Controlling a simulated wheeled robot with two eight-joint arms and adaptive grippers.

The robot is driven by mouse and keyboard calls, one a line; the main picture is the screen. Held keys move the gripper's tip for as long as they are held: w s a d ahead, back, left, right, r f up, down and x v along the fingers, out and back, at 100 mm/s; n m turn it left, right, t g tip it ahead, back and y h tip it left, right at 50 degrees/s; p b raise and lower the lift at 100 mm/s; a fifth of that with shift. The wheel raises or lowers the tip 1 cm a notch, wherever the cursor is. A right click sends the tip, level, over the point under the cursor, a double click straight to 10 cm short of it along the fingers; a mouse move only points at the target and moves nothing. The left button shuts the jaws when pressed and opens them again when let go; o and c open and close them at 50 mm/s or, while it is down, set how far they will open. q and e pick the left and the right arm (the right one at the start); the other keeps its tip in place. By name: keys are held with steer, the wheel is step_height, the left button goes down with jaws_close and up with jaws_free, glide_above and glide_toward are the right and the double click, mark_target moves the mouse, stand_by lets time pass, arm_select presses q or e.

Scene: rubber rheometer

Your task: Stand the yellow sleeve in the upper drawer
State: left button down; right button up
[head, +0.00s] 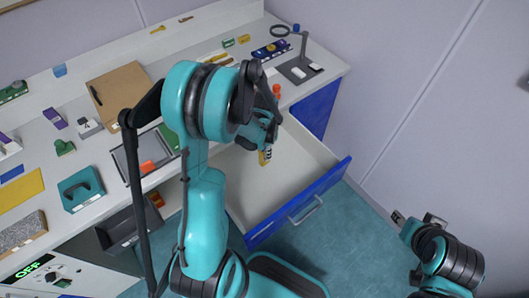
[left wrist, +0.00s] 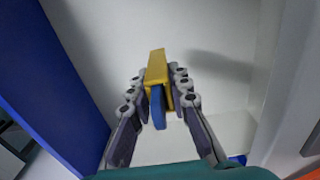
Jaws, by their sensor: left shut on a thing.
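The yellow sleeve (head: 265,158) is in my left gripper (head: 268,143), over the inside of the open drawer. In the left wrist view the yellow sleeve (left wrist: 157,68), with a blue part (left wrist: 158,108) on its near side, sits between both fingers of my left gripper (left wrist: 160,85). Whether its lower end touches the drawer floor I cannot tell. The upper drawer (head: 296,213) is pulled out, with a white inside and a blue front. My right gripper (head: 416,217) is at the lower right, away from the drawer, with its fingers apart and empty.
The drawer floor around the sleeve looks bare. The white worktop (head: 225,78) above holds a clipboard (head: 117,90), a grey tray (head: 130,160), a lamp-like stand (head: 300,68) and small items. A dark lower bin (head: 122,228) stands out at left. The floor at right is clear.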

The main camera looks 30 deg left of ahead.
mark_target(265, 163)
arm_select(q)
steer(key=shift+f+b, duration=2.9)
steer(key=shift+f, duration=0.5)
steer(key=shift+f+b, duration=0.4)
steer(key=shift+f, duration=0.2)
steer(key=c, duration=1.3)
jaws_free()
steer(key=shift+c, duration=0.2)
steer(key=shift+r, duration=0.1)
steer(key=shift+r+p, duration=5.15)
steer(key=shift+r, duration=1.8)
